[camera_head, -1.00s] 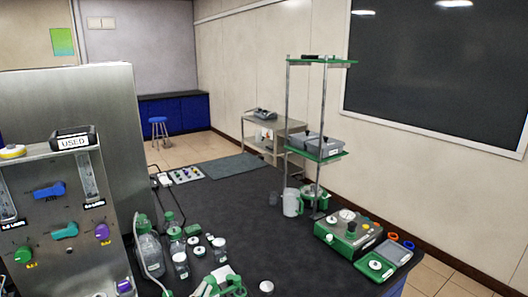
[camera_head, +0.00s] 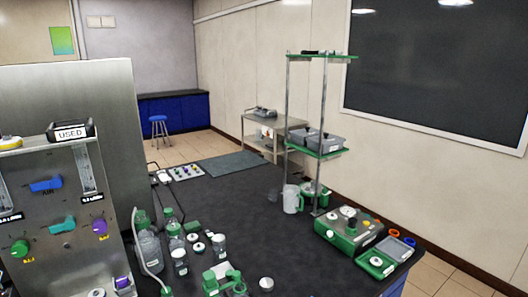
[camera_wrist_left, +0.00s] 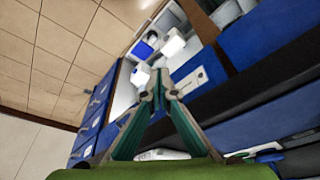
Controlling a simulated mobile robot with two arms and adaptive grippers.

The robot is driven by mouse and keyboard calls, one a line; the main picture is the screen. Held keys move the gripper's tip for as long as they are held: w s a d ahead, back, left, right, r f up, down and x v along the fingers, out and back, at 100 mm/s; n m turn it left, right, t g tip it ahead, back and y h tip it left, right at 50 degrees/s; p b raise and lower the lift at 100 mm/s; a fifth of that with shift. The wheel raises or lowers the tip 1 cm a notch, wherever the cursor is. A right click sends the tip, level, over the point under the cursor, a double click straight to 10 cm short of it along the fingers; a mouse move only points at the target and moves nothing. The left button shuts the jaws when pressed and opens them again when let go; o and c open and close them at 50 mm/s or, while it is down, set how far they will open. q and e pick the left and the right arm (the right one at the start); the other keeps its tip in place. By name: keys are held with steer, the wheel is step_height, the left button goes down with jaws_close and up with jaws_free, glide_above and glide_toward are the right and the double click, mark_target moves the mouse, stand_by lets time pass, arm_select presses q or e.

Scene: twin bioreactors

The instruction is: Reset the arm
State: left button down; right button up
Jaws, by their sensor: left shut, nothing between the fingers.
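My left gripper (camera_wrist_left: 155,90) shows in the left wrist view. Its two green-and-grey fingers meet at the tips, shut with nothing between them. Beyond the tips are blue cabinet fronts (camera_wrist_left: 95,115), white items and a tiled floor, all tilted in this view. Neither gripper can be made out in the head view, and my right gripper shows in no frame.
A steel control panel (camera_head: 60,200) with coloured knobs stands at the left. Bottles (camera_head: 150,248) and jars crowd the front of the dark bench (camera_head: 240,215). A green-shelved rack (camera_head: 318,152) and a green-and-grey instrument (camera_head: 345,232) stand at the right. The bench middle is clear.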

arm_select(q)
step_height(320, 180, down, 15)
steer(key=s+b, duration=0.2)
steer(key=s+a+f+g+b, duration=0.1)
steer(key=s+f+b, duration=0.1)
steer(key=s+f, duration=0.7)
steer(key=s+a+f+g+b, duration=0.1)
steer(key=s+a+f+b, duration=0.1)
steer(key=s+f, duration=0.7)
step_height(320, 180, down, 7)
steer(key=shift+s+a+f+b, duration=0.15)
steer(key=shift+s+b, duration=0.15)
steer(key=shift+b, duration=0.45)
